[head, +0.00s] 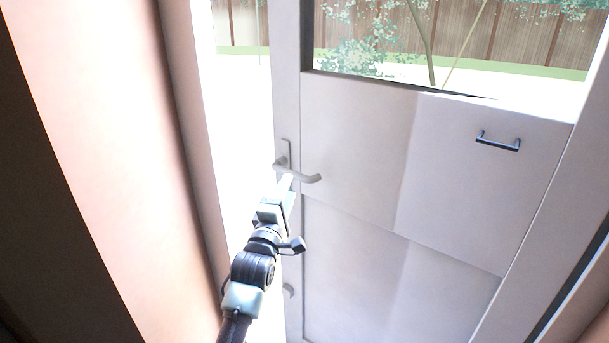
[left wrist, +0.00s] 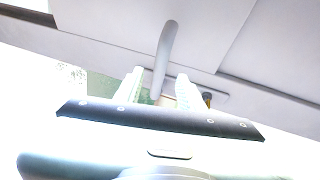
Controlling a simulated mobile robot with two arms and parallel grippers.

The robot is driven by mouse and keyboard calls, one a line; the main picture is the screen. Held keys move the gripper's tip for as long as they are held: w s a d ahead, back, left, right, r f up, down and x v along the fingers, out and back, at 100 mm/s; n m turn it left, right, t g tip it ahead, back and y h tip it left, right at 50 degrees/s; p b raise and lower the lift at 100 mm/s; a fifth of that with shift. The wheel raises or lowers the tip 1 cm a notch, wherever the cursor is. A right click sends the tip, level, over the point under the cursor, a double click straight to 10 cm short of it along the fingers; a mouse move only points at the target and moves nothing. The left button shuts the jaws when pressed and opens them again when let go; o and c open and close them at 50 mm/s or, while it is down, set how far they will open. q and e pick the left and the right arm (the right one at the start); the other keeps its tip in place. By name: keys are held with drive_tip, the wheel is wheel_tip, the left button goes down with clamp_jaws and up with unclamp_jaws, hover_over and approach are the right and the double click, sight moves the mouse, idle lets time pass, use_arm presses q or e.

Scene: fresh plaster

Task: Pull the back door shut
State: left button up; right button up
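The back door (head: 350,150) is a pale panelled door with a window in its upper part. It stands ajar, with a bright gap along its left edge. A grey lever handle (head: 305,178) sits near that edge. My left gripper (head: 287,183) is just below the handle in the head view. In the left wrist view, the gripper (left wrist: 157,88) has its two pale fingers apart, with the lever handle (left wrist: 167,45) reaching between them. I see a gap on each side of the lever, so the fingers do not look closed on it. My right gripper is not in view.
A dark pull bar (head: 498,141) is on the door's right part, below the window. A smaller fitting (head: 289,290) is low on the door's left edge. A pinkish wall (head: 110,150) stands close on the left. A wooden fence (head: 490,35) shows outside.

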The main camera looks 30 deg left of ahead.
sight(294, 175)
use_arm(q)
drive_tip(key=x, duration=0.6)
drive_tip(key=shift+w+a+p, duration=0.15)
drive_tip(key=shift+w+p, duration=0.05)
drive_tip(key=shift+p, duration=0.1)
clamp_jaws()
idle(1.1)
